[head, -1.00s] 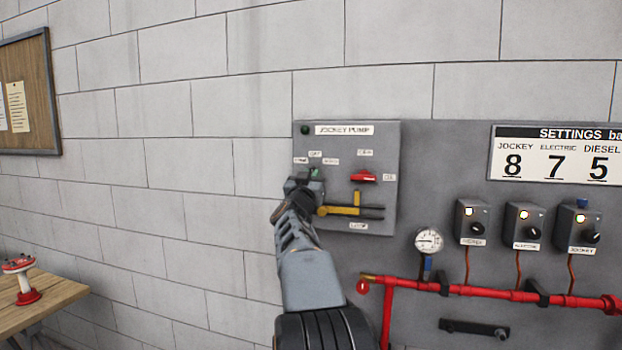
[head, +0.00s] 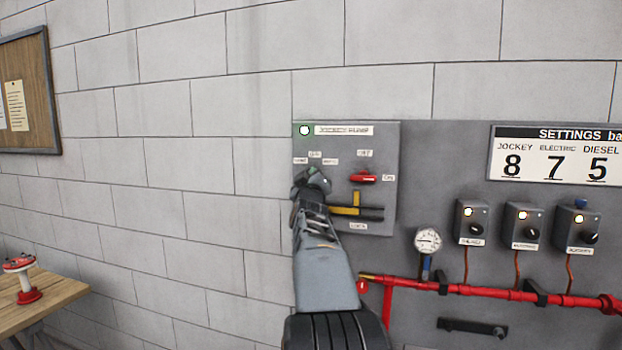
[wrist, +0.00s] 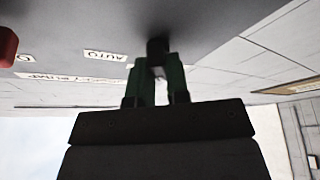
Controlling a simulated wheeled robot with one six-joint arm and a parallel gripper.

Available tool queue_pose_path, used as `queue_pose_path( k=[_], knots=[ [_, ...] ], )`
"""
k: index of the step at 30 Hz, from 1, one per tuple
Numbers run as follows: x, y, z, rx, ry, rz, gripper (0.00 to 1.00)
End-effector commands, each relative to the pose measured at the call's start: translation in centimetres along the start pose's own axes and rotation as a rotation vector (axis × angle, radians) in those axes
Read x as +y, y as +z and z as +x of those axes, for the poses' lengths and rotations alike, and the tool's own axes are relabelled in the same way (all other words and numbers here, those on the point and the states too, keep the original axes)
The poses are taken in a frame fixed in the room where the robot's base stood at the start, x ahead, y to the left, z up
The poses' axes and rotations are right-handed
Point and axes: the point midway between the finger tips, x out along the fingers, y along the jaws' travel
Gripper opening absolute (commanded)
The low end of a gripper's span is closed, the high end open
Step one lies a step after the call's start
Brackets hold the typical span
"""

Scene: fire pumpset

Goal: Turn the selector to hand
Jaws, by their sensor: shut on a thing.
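The jockey pump panel (head: 385,150) is a grey box on the wall. Its selector shows in the wrist view as a small dark knob (wrist: 158,48), with my gripper's green fingers (wrist: 158,72) shut on it. An AUTO label (wrist: 105,56) lies left of the knob there. In the head view my gripper (head: 311,180) is at the panel's left side and hides the selector, just under a row of small labels including the left one (head: 300,160). The knob's exact pointing direction is hidden.
A red handle (head: 363,178) and a yellow lever (head: 345,210) sit close right of my gripper. A gauge (head: 428,241), several switch boxes (head: 471,222) and a red pipe (head: 460,291) are further right.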

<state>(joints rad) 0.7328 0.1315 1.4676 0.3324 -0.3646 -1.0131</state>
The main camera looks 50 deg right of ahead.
Motion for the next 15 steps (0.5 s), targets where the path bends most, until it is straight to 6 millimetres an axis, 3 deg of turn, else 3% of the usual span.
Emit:
queue_pose_path(
  k=[15],
  knots=[
    [0.02, 0.08, -0.01, -0.001, -0.066, -0.158, 0.00]
  ],
)
